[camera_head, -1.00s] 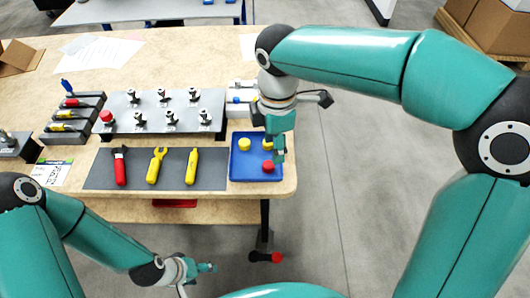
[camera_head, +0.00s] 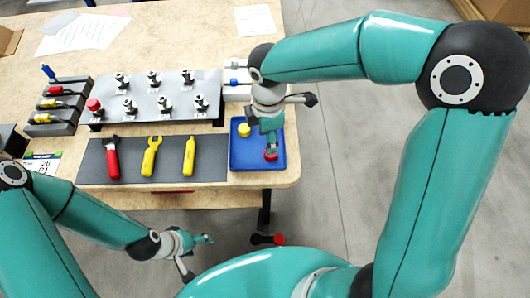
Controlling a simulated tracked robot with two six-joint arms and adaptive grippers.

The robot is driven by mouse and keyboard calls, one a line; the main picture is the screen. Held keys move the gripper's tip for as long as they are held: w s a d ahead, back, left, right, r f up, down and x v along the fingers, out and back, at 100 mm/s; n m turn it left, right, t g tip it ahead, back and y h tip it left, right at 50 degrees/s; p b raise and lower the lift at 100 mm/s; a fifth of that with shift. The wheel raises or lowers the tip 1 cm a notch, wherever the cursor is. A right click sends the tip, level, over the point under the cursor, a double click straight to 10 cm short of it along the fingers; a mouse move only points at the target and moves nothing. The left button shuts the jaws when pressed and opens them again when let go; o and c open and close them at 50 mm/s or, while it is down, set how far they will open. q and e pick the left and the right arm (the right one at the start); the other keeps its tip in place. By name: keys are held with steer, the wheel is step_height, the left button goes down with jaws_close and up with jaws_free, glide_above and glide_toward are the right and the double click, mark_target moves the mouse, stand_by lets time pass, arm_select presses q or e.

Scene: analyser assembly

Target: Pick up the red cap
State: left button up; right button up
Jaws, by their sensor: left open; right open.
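A red cap (camera_head: 270,157) lies in the blue tray (camera_head: 240,162) at the table's right front corner. My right gripper (camera_head: 270,147) is open and right over this cap. Its fingers cover part of the cap, and I cannot tell whether they touch it. A yellow cap (camera_head: 244,130) sits in the same tray, left of the gripper. Another red cap (camera_head: 94,105) is on a fitting at the left end of the grey rack (camera_head: 140,104). My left gripper (camera_head: 206,239) is open and empty, in front of the table and away from the caps.
A dark mat (camera_head: 131,172) left of the tray holds a red-handled tool (camera_head: 112,158) and two yellow-handled tools. Several metal fittings stand on the rack. White holders (camera_head: 236,84) stand behind the tray. Open floor (camera_head: 345,180) lies right of the table.

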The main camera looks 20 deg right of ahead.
steer(key=f, duration=0.2)
steer(key=d+f, duration=0.1)
steer(key=f, duration=0.2)
steer(key=shift+d+f, duration=0.1)
steer(key=shift+f, duration=0.55)
steer(key=c, duration=0.5)
